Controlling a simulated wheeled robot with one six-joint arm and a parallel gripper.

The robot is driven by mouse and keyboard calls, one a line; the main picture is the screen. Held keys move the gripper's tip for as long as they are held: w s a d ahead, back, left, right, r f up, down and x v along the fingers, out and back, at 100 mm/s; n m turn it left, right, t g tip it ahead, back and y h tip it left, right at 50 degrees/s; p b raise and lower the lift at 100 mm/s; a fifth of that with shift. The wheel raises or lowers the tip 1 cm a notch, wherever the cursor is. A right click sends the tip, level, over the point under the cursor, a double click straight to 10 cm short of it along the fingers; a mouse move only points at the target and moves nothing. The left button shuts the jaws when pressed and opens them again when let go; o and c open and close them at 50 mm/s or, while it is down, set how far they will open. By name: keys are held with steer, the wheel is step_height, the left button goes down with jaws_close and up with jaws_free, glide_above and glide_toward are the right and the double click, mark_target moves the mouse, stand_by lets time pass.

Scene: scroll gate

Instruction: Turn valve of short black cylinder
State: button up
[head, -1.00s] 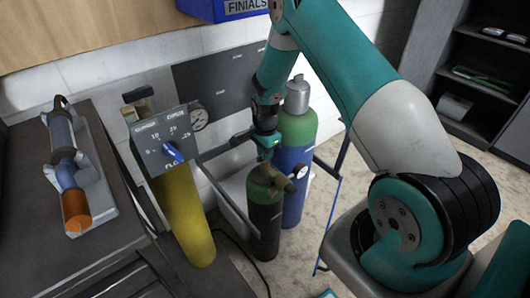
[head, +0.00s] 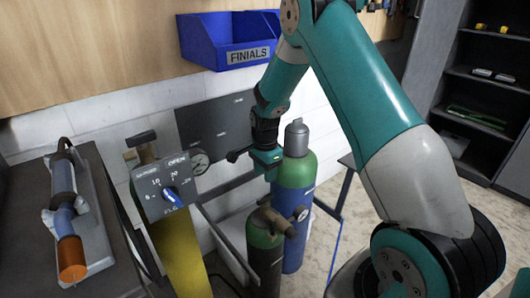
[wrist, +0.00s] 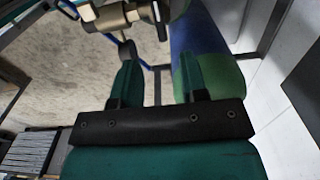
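The short black cylinder (head: 264,268) has a green shoulder and a tan valve fitting (head: 272,222) on top. It stands in front of a taller blue cylinder with a green shoulder (head: 294,185). My gripper (head: 262,158) is above and slightly behind the short cylinder's valve, apart from it. The valve fitting (wrist: 115,18) shows at the top edge of that view, beyond the fingertips. The blue cylinder's green shoulder (wrist: 212,78) is beside the right finger.
A dark cabinet (head: 110,200) holds a blue-and-orange tool (head: 66,200). A blue FINIALS bin (head: 232,45) hangs on the wall. Shelves (head: 480,95) stand at the right.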

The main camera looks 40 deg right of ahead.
step_height(320, 180, up, 8)
steer(key=shift+f, duration=0.15)
stand_by(0.3)
steer(key=s+a+r+n+y+p, duration=0.1)
steer(key=s+a+r+n+p, duration=0.1)
steer(key=s+a+r+n, duration=0.5)
steer(key=s+a+r+n+y+p, duration=0.1)
steer(key=s+a+r+n+p, duration=0.1)
steer(key=s+a+r+n, duration=0.55)
steer(key=s+a+r+n+y+p, duration=0.1)
steer(key=s+a+r+n, duration=0.2)
steer(key=s+a+n, duration=0.2)
steer(key=s+a+r+n+y+p, duration=0.1)
steer(key=s+a+r+n, duration=0.3)
steer(key=s, duration=0.4)
steer(key=shift+s+a+r+n+p, duration=0.15)
steer(key=shift+s+a+n+p, duration=0.25)
steer(key=shift+n, duration=0.35)
